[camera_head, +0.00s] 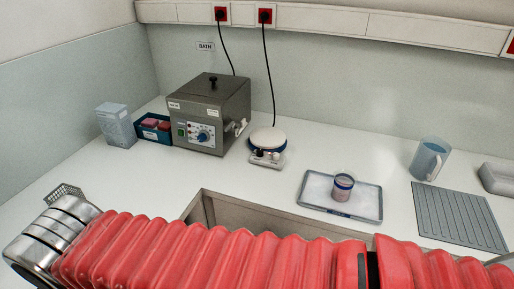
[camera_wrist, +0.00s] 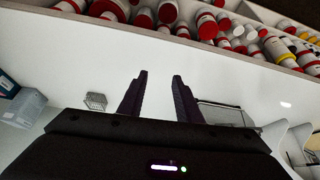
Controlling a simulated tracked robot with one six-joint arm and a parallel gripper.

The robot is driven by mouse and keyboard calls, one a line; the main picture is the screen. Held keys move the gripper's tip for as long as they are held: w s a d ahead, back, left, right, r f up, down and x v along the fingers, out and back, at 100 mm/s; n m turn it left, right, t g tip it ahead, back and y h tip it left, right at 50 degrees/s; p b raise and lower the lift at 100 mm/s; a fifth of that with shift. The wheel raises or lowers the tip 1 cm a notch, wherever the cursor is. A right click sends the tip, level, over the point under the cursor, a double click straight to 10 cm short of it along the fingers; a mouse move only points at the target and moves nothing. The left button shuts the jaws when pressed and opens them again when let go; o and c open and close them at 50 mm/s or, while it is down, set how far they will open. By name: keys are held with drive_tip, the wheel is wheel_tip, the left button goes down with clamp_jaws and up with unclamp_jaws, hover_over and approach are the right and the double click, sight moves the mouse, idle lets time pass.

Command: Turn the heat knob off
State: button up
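A grey metal bath (camera_head: 210,105) stands at the back left of the counter in the head view. A blue round knob (camera_head: 203,137) is on its front panel. A small hotplate (camera_head: 267,141) with a round white top stands right of the bath, with small controls on its front (camera_head: 264,158). I cannot read which control is marked heat. My gripper (camera_wrist: 158,82) shows in the wrist view with its two dark fingers apart and nothing between them. It is away from both devices, and neither knob is clearly seen in the wrist view.
My red-sleeved arm crosses the front, partly covering a sink (camera_head: 203,207). A tray (camera_head: 366,204) holds a jar (camera_head: 342,187). A jug (camera_head: 428,160) and ribbed mat (camera_head: 459,215) are right. A pale carton (camera_head: 116,126) and blue bin (camera_head: 153,128) stand left. Bottles (camera_wrist: 225,30) fill a shelf.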

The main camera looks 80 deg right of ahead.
drive_tip(key=shift+o, duration=0.9)
drive_tip(key=shift+w+d+r, duration=0.15)
drive_tip(key=shift+w+d, duration=0.05)
drive_tip(key=w+d+r+m+g+h, duration=0.15)
drive_tip(key=d+m, duration=0.35)
drive_tip(key=d, duration=0.5)
drive_tip(key=w+d+r+m+g+h, duration=0.1)
drive_tip(key=w+d+r+m, duration=0.3)
drive_tip(key=d, duration=0.7)
drive_tip(key=w+d+r+m+g+h, duration=0.1)
drive_tip(key=d+m+g, duration=0.1)
drive_tip(key=d+m, duration=0.6)
drive_tip(key=m+g, duration=0.5)
drive_tip(key=m, duration=0.6)
hover_over(259, 151)
drive_tip(key=w+a, duration=0.4)
drive_tip(key=w, duration=0.1)
drive_tip(key=shift+t+y, duration=0.25)
drive_tip(key=shift+y, duration=0.1)
drive_tip(key=f, duration=0.5)
drive_tip(key=shift+s+d+f, duration=0.25)
drive_tip(key=shift+f, duration=0.05)
drive_tip(key=shift+f, duration=0.15)
drive_tip(key=x, duration=1.3)
drive_tip(key=shift+s+d+f, duration=0.15)
drive_tip(key=shift+f, duration=0.05)
